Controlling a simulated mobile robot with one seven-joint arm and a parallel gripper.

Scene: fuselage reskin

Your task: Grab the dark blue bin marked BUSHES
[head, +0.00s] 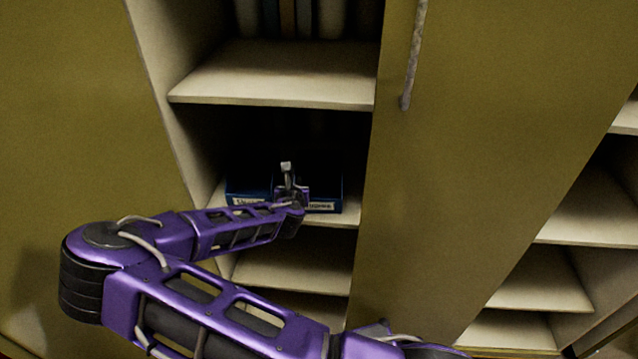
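Two dark blue bins sit side by side on a middle shelf of the open cabinet. The left bin (246,190) has a pale label on its front. The right bin (335,190) also has a pale label, partly covered by my wrist. The lettering is too small to read, so I cannot tell which one is marked BUSHES. My gripper (287,170) is at the bins, in front of or over the place where they meet. Its fingers are small and dark here, and I cannot tell whether they touch a bin or hold anything.
The shelf above (280,78) overhangs the bins, with upright items like books (290,18) on it. Cabinet side walls and an olive door panel (470,170) with a grey handle (414,55) flank the opening. Lower shelves (295,268) and the right-hand shelves (590,205) look empty.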

